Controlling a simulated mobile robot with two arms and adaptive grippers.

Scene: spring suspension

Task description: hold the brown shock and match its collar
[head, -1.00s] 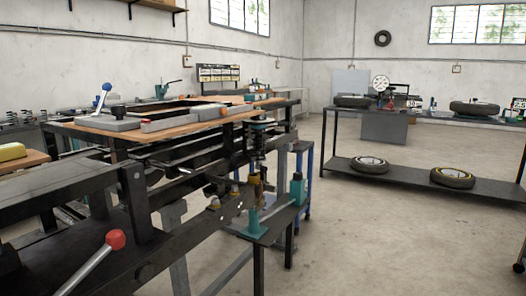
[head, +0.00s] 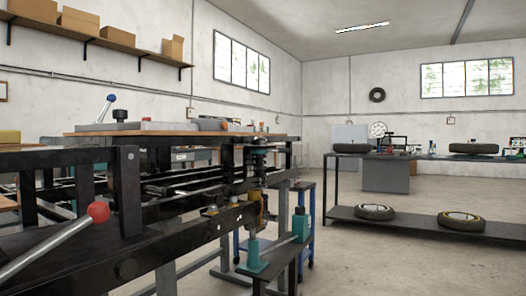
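A dark upright assembly with a teal upper part (head: 258,151) stands at the right end of the black bench frame. Below it, a brownish-yellow part (head: 255,198) sits against the frame; it is small, and I cannot tell whether it is the brown shock. No collar can be made out clearly. Neither of my grippers shows in the head view.
The black bench frame (head: 128,190) fills the left, with a red-knobbed lever (head: 98,212) in front. A small dark stand carries a teal base (head: 255,257) and teal bottle (head: 300,226). A tyre rack (head: 410,225) stands right; floor between is clear.

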